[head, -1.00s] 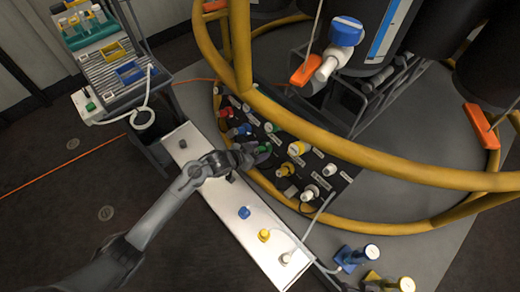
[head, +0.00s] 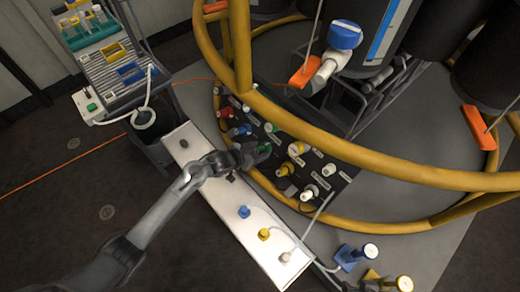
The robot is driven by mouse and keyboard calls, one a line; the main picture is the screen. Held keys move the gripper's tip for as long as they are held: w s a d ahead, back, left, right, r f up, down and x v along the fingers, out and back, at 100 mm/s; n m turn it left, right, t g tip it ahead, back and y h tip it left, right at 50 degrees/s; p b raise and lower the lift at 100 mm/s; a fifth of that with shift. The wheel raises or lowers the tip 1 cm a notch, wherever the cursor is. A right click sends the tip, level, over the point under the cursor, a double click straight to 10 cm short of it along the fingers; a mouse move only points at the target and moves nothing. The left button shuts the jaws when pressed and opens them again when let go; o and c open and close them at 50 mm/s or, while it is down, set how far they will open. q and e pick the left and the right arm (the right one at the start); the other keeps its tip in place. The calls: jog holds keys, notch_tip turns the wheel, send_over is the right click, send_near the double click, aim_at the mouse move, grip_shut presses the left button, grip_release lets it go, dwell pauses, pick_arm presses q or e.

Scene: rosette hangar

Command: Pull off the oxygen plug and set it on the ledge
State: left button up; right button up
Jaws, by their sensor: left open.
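Which plug is the oxygen one I cannot tell from the labels, too small to read. My left gripper (head: 259,156) is open at the green plug, its fingers close to it; whether they touch it I cannot tell. The ledge is a long white strip (head: 225,213) in front of the panel. Blue (head: 244,212), yellow (head: 264,234) and whitish (head: 286,257) plugs stand on its near part. My right gripper is not in view.
A yellow rail (head: 350,165) curves over the panel. Red (head: 226,113), yellow (head: 296,148) and white (head: 308,192) fittings crowd the panel. A grey cart (head: 125,75) stands at the upper left.

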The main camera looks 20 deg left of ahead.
pick_arm(q)
jog(key=shift+c, duration=0.4)
grip_shut()
jog(key=shift+r+p, duration=0.1)
jog(key=shift+p, duration=0.2)
